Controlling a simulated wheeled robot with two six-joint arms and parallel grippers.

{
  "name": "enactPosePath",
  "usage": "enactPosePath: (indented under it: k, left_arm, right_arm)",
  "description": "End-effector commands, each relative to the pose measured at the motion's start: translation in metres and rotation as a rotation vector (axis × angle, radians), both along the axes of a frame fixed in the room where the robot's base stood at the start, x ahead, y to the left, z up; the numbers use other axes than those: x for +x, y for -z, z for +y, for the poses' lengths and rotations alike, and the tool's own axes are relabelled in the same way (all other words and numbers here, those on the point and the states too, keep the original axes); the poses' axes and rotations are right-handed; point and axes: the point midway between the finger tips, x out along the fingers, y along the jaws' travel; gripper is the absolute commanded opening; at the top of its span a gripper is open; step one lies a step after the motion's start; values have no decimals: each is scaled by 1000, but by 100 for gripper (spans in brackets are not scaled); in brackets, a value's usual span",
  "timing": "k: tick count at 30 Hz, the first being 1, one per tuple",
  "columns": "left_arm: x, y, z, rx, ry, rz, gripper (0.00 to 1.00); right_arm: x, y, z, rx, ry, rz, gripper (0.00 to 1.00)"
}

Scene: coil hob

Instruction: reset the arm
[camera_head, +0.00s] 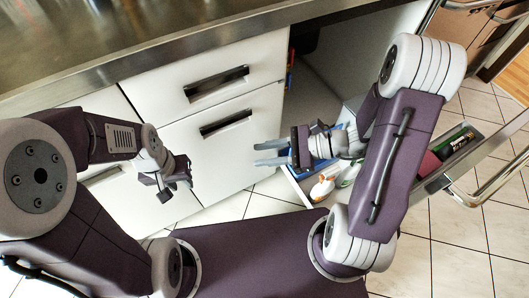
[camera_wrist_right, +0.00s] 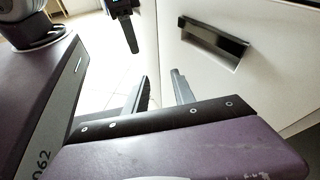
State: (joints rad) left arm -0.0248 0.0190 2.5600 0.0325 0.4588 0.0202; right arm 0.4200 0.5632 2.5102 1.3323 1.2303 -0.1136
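My right gripper (camera_head: 272,153) points left in the head view, in front of the white drawer fronts and above the open lower drawer. Its two fingers are apart with nothing between them; the fingers (camera_wrist_right: 160,92) also show apart and empty in the right wrist view. My left gripper (camera_head: 176,182) hangs in front of the white cabinet at the left of the head view. It is small and dark there, and I cannot tell how far its fingers are apart. Part of it seems to show at the top of the right wrist view (camera_wrist_right: 127,28).
White drawers with dark recessed handles (camera_head: 216,84) stand under the metal-edged worktop (camera_head: 150,62). A pulled-out drawer (camera_head: 292,186) holding bottles (camera_head: 323,188) lies beneath my right arm. Its metal rail handle (camera_head: 480,197) extends right. Tiled floor (camera_head: 430,235) is free at the lower right.

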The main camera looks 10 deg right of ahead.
Motion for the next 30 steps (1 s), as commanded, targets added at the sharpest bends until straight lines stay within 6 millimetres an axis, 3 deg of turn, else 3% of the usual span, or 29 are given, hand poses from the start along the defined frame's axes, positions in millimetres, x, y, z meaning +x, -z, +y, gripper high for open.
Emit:
enactPosePath:
  k: [19,23,26,27,30]
  left_arm:
    - [0,-2,0,0,0,0,31]
    - [0,-2,0,0,0,0,31]
    - [0,-2,0,0,0,0,31]
    - [0,-2,0,0,0,0,31]
    - [0,-2,0,0,0,0,31]
  right_arm:
    - [-7,0,2,-25,-38,-4,31]
    - [-12,-7,16,-39,-102,-42,31]
    - [-42,-24,40,-115,-318,-166,31]
    - [-65,-19,39,-197,-463,-221,31]
    - [-100,4,14,-423,-754,-340,31]
